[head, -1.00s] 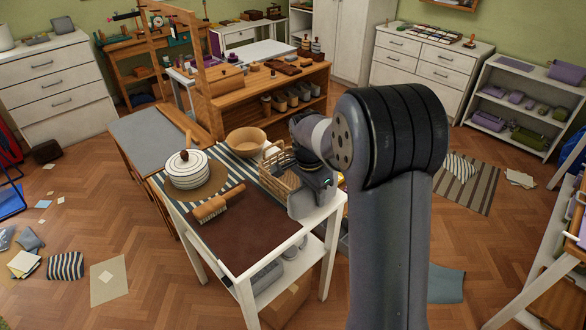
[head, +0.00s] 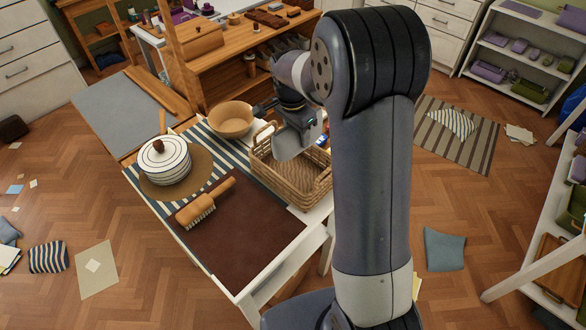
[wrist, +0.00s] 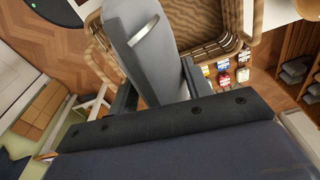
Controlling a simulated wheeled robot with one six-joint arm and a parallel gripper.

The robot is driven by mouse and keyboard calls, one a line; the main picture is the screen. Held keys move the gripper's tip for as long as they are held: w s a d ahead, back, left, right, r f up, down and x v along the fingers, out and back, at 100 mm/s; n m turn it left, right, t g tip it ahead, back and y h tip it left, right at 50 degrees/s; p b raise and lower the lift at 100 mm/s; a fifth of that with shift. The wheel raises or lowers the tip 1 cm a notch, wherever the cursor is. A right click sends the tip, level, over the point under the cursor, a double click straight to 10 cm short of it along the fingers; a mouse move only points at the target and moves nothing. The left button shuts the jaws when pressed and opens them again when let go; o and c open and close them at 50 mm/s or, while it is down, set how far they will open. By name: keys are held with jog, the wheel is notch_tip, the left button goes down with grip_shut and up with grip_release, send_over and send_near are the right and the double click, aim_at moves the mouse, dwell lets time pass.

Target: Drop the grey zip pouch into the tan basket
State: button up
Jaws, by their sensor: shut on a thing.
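The grey zip pouch (head: 294,142) hangs from my gripper (head: 288,108) in the head view, over the back left part of the tan basket (head: 292,182). The basket is woven and stands on the table's right edge. In the wrist view the grey pouch (wrist: 150,62) is pinched between the two dark fingers of my gripper (wrist: 158,88), with a pale strip on it. The basket's woven wall (wrist: 228,45) shows behind the pouch. Whether the pouch's lower edge is below the basket rim, I cannot tell. My arm hides the basket's right side.
On the table (head: 247,300), a wooden brush (head: 206,200) lies on a brown mat (head: 240,232). A striped lidded pot (head: 165,162) and a wooden bowl (head: 231,118) stand at the back left. Small colourful packets (wrist: 224,72) show beside the basket in the wrist view.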

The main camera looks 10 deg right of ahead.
notch_tip(320, 180, down, 4)
jog(key=shift+w+f+b, duration=0.1)
jog(key=shift+f+b, duration=0.05)
jog(key=shift+b, duration=1.05)
jog(key=o, duration=1.4)
jog(key=shift+o, duration=0.2)
jog(key=r, duration=0.7)
jog(key=a+r+b, duration=0.1)
jog(key=r, duration=0.3)
jog(key=shift+s+a, duration=0.1)
jog(key=shift+s, duration=0.25)
jog(key=shift+f, duration=0.15)
